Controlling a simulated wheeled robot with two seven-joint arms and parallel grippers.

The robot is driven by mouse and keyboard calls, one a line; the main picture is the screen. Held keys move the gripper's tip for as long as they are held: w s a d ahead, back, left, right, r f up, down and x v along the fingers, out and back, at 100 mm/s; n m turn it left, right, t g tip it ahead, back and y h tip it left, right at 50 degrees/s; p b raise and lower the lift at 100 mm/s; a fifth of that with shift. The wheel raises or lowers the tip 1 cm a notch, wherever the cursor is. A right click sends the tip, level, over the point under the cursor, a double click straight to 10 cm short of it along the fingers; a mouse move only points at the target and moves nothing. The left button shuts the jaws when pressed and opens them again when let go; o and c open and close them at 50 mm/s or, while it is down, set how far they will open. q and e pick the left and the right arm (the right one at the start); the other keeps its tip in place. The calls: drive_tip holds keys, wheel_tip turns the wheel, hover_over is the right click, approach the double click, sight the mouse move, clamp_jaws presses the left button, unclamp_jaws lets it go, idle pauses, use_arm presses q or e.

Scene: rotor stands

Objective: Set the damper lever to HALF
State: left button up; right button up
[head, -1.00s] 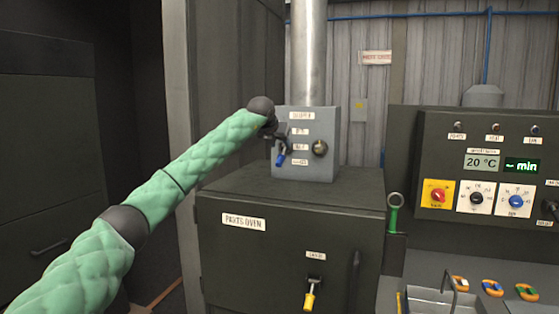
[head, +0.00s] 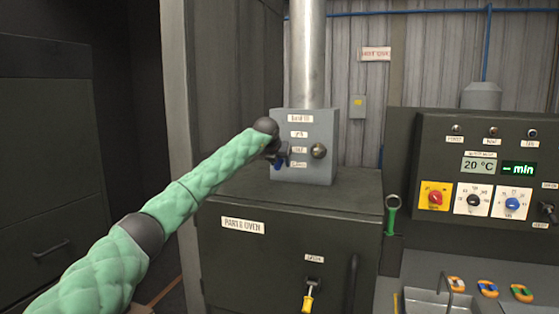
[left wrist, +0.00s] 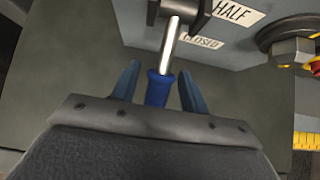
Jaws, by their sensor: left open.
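The damper box (head: 318,130) is a grey box on top of the parts oven, around the base of a metal flue pipe. White labels run down its front; HALF (left wrist: 232,12) and CLOSED (left wrist: 200,40) can be read in the left wrist view. The damper lever (left wrist: 157,86) has a metal rod and a blue grip and points down past the CLOSED label. My left gripper (left wrist: 154,82) is open, with one finger on each side of the blue grip and gaps showing. In the head view my left gripper (head: 277,158) largely hides the lever. My right gripper is not in view.
Below is the parts oven (head: 290,255) with a yellow-tipped latch (head: 308,300). A control panel (head: 480,165) with dials stands at right. A green-handled tool (head: 392,215) hangs beside the oven.

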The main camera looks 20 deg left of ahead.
use_arm(q)
drive_tip(key=shift+w+f, duration=0.15)
drive_tip(key=shift+w, duration=0.05)
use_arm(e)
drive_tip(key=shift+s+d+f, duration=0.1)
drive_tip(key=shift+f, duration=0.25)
use_arm(q)
clamp_jaws()
